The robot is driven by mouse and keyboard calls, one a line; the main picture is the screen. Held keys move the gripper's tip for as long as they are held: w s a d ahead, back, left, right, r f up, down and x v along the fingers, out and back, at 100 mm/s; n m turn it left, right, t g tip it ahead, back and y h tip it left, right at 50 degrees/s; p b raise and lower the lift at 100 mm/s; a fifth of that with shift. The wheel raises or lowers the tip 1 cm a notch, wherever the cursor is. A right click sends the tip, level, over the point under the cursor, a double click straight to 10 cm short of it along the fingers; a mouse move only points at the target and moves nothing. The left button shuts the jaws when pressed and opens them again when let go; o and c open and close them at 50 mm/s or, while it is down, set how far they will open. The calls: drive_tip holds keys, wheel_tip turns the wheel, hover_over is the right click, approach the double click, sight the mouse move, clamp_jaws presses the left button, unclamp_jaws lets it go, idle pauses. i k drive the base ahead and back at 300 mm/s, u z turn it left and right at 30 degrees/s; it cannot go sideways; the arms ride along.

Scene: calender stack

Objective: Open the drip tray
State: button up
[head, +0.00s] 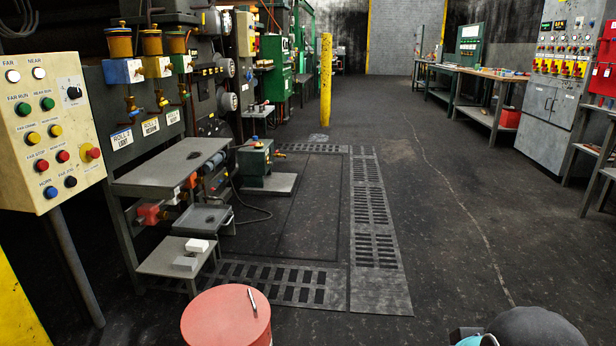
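A shallow dark grey tray (203,219) with a raised rim, which looks like the drip tray, shows in the head view left of the middle. It sits low beside the machine, below and in front of a grey metal bench top (170,167). How far it is pulled out is hard to tell, as its rear side is close to dark machine parts. My gripper is not in view. Only a dark rounded part of mine with a teal piece shows at the bottom right edge, far from the tray.
A low shelf (165,262) with two small blocks stands just in front of the tray. A red drum (227,318) with a pen-like object on top stands nearer. A button panel (48,130) is at left. Floor grating (375,215) and open floor lie to the right.

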sight(199, 218)
drive_tip(key=u, duration=0.2)
drive_tip(key=i, duration=1.8)
drive_tip(key=u, duration=0.3)
drive_tip(key=i, duration=1.8)
drive_tip(key=u, duration=0.2)
